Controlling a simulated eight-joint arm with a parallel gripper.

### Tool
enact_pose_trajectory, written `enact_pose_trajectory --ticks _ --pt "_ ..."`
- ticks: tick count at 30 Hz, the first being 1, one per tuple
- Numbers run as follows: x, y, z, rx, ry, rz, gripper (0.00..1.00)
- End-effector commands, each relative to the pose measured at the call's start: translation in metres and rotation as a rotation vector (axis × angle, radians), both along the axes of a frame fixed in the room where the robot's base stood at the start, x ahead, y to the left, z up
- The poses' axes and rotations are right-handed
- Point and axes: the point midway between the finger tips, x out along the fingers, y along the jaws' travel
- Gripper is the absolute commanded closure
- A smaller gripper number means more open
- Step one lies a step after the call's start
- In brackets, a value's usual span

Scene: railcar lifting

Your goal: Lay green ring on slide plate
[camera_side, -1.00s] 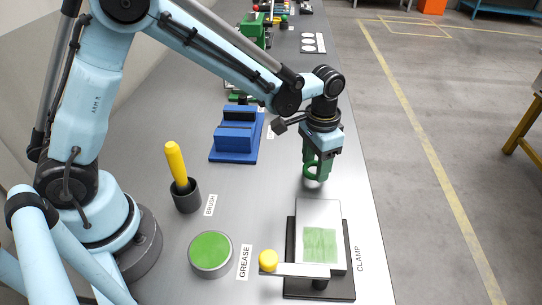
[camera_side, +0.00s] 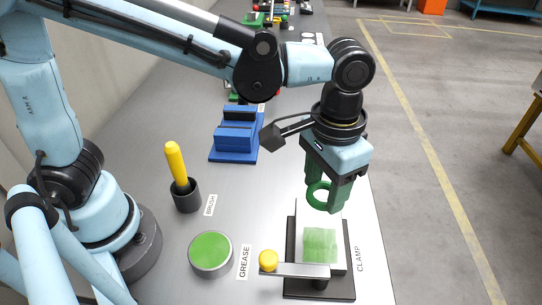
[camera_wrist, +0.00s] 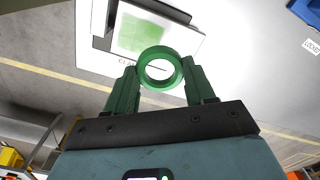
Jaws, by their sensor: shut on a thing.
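My gripper (camera_side: 328,197) is shut on the green ring (camera_side: 317,194), which sits between the two green fingers. In the wrist view the ring (camera_wrist: 145,68) shows as a full circle between the fingertips (camera_wrist: 160,80). The slide plate (camera_side: 334,259) is a light metal plate with a green greased patch (camera_side: 320,244). It lies on the black clamp base (camera_side: 348,284), below and slightly in front of the ring. The ring is held above the plate's far end. In the wrist view the plate (camera_wrist: 191,44) lies just beyond the ring.
The clamp's bar with a yellow knob (camera_side: 268,260) crosses the plate's near end. A grease tin (camera_side: 210,252) and a brush in a dark cup (camera_side: 185,196) stand to the left. A blue block fixture (camera_side: 236,135) is farther back. The bench's right edge is close to the clamp.

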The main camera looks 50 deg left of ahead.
Motion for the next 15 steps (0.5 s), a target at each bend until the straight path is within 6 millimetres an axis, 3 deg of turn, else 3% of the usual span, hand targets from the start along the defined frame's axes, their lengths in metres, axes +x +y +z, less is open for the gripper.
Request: enact_pose_trajectory --ticks 3,9,15 --pt "-0.037 -0.026 0.009 0.000 0.000 0.047 0.75" --pt "-0.094 -0.053 0.021 0.001 0.000 0.148 0.75" --pt "-0.127 -0.063 0.027 0.001 -0.001 0.216 0.75"
